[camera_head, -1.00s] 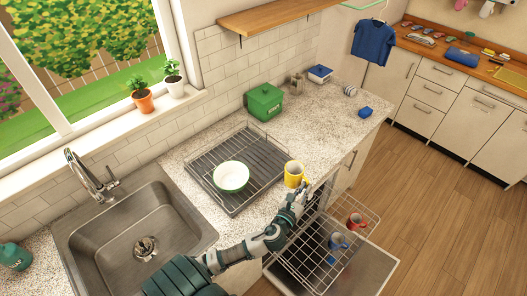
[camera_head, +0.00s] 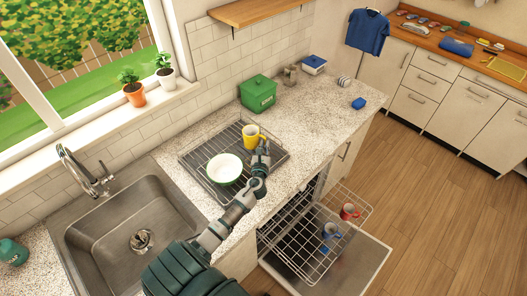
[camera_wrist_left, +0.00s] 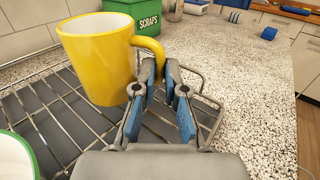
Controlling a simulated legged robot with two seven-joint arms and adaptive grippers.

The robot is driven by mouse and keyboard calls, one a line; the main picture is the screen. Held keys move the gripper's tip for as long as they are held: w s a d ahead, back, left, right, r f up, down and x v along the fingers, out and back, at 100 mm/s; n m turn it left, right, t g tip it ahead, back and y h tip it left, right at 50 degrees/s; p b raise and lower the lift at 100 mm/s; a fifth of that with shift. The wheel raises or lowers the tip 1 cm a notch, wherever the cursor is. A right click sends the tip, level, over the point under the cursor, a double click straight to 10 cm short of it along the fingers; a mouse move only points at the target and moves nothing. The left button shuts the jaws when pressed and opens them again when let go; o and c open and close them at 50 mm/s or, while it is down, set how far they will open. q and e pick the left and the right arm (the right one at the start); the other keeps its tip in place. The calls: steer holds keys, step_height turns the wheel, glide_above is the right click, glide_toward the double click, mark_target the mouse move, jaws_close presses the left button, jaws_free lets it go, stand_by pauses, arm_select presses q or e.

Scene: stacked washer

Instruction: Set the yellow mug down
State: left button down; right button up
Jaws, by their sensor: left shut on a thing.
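The yellow mug (camera_head: 252,134) is upright over the right back part of the dish rack (camera_head: 216,203) on the counter. In the left wrist view the yellow mug (camera_wrist_left: 98,58) shows large, with its handle between the blue-padded fingers of my left gripper (camera_wrist_left: 162,75). My left gripper (camera_head: 262,148) is shut on the handle. I cannot tell whether the mug's base touches the rack wires. A white and green bowl (camera_head: 224,169) sits in the rack to the left of the mug. My right gripper is not in view.
A green scraps bin (camera_head: 258,93) stands behind the rack. The sink (camera_head: 135,215) is to the left. Below the counter's front edge, the open dishwasher rack (camera_head: 305,240) holds a red mug (camera_head: 349,211) and a blue mug (camera_head: 330,231).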

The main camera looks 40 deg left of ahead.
arm_select(q)
step_height(320, 180, down, 2)
steer(key=shift+s+f+b, duration=0.1)
steer(key=shift+f+b, duration=0.1)
steer(key=shift+b, duration=0.2)
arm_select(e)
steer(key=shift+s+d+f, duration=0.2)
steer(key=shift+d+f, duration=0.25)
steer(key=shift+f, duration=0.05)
arm_select(q)
steer(key=shift+a, duration=0.15)
